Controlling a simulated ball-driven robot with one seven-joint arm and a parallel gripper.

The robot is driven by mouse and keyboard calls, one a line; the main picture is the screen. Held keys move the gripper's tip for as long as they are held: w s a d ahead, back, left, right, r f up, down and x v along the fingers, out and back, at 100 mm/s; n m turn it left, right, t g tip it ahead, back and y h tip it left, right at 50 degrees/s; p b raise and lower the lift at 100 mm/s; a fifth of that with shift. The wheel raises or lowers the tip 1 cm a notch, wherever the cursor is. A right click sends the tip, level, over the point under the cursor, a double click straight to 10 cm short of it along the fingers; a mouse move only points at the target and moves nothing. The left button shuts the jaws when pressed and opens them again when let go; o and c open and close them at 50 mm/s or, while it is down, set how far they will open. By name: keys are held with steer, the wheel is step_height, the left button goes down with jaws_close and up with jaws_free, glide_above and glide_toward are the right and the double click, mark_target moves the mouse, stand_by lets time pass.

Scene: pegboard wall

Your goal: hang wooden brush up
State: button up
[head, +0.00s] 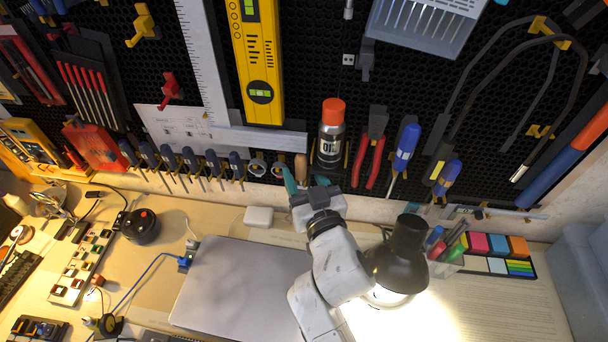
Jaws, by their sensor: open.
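A narrow wooden piece (301,167), which looks like the handle of the wooden brush, stands upright at the foot of the pegboard, left of the oil can. Its lower part is hidden behind my gripper, so I cannot tell whether it hangs or is held up by something. My gripper (305,186) is open, just in front of and below the wooden piece. A teal part shows at its left side. I cannot tell whether the fingers touch the wood.
An orange-capped oil can (331,134) stands close on the right, with red pliers (371,148) beyond. Several screwdrivers (187,162) hang to the left. A black desk lamp (398,260) stands right of my arm. A closed laptop (243,287) lies on the desk.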

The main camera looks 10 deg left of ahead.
steer(key=b+v, duration=0.2)
steer(key=v, duration=0.8)
steer(key=shift+s+d, duration=0.2)
steer(key=shift+s, duration=0.15)
